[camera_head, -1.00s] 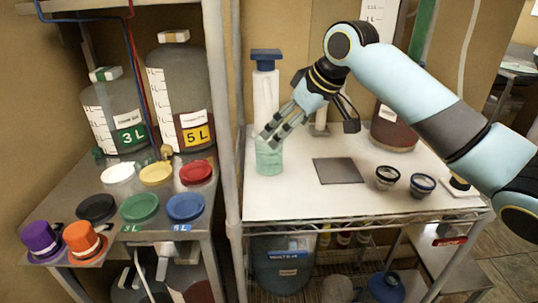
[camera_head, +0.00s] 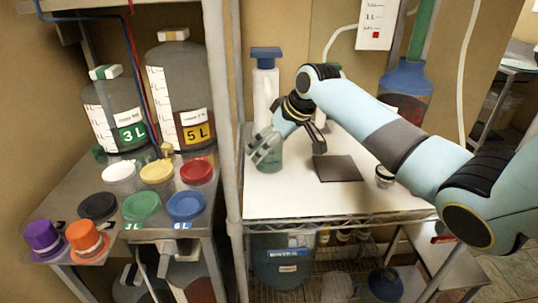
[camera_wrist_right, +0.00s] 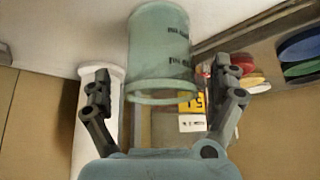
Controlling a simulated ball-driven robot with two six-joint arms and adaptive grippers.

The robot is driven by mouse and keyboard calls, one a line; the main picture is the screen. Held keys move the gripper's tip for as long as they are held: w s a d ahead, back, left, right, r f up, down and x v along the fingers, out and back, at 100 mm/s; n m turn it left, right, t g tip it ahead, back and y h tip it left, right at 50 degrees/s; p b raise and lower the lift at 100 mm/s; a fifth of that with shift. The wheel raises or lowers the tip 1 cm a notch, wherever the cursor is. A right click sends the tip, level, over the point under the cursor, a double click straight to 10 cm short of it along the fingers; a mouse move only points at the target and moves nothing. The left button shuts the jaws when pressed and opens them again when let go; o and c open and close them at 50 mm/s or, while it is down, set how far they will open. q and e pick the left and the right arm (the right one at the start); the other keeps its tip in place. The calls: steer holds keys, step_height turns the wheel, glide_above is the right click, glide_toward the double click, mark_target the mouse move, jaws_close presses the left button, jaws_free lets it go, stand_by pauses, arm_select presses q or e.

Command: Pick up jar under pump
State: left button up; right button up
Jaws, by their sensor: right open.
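The jar (camera_head: 271,158) is a clear greenish cylinder standing on the white table below the pump (camera_head: 265,92), a white column with a blue top. My right gripper (camera_head: 262,150) is at the jar, with its fingers partly in front of it in the head view. In the right wrist view, the jar (camera_wrist_right: 160,50) sits between and beyond the spread fingers of my right gripper (camera_wrist_right: 162,88), with a gap on both sides. The gripper is open and holds nothing. My left gripper is not in view.
A dark square pad (camera_head: 338,168) lies on the white table, with a small dark-rimmed cup (camera_head: 385,176) beside it. A shelf post (camera_head: 222,120) stands left of the jar. Coloured lids and large bottles, including one labelled 5 L (camera_head: 183,100), fill the left shelf.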

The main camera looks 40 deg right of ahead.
steer(key=shift+c, duration=0.2)
steer(key=c, duration=1.4)
steer(key=shift+c, duration=0.6)
steer(key=shift+r, duration=0.15)
